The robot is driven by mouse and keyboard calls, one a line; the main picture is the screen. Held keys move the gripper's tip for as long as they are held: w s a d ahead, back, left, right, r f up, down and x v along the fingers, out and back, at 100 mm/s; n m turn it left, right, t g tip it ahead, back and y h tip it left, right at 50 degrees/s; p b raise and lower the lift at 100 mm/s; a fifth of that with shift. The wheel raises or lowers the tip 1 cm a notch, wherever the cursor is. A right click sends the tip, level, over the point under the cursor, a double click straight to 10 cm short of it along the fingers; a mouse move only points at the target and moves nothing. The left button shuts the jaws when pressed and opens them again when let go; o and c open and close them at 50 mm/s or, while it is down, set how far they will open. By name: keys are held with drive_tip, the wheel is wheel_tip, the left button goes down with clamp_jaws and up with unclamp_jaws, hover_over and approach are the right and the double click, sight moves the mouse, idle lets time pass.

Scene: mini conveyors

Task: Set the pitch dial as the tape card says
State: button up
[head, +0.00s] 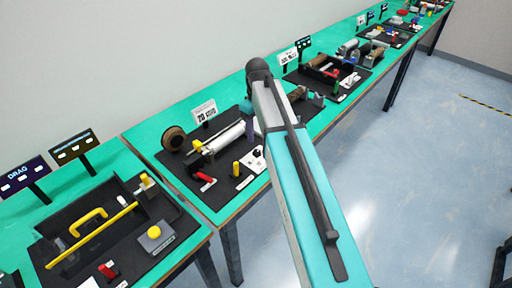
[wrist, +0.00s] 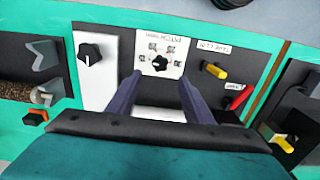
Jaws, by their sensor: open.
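The pitch dial (wrist: 160,62) is a small black knob with a red mark on a white panel (wrist: 177,47) whose lettering shows upside down, with small marks around the knob. It also shows small in the head view (head: 257,153). My gripper (wrist: 160,78) is open, its two dark fingers apart on either side of the dial's lower part in the wrist view. I cannot tell whether they touch it. A white card (head: 205,111) stands behind the station in the head view; it seems to start with "20", the rest unclear.
A larger black knob (wrist: 89,53) on a white plate lies left of the dial. A yellow handle (wrist: 214,71) and a red lever (wrist: 239,97) lie to the right. In the head view, a white roller (head: 223,138) and brown tape roll (head: 173,138) sit on the black board.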

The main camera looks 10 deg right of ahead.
sight(257, 151)
drive_tip(key=shift+f+p, duration=1.2)
drive_tip(key=shift+f, duration=3.45)
drive_tip(key=c, duration=1.1)
drive_tip(key=shift+o, duration=0.3)
drive_tip(key=shift+m, duration=0.4)
drive_tip(key=m+b, duration=0.1)
drive_tip(key=m, duration=0.4)
drive_tip(key=shift+b, duration=0.4)
drive_tip(key=m+b, duration=0.1)
drive_tip(key=m, duration=0.5)
drive_tip(key=shift+w, duration=0.1)
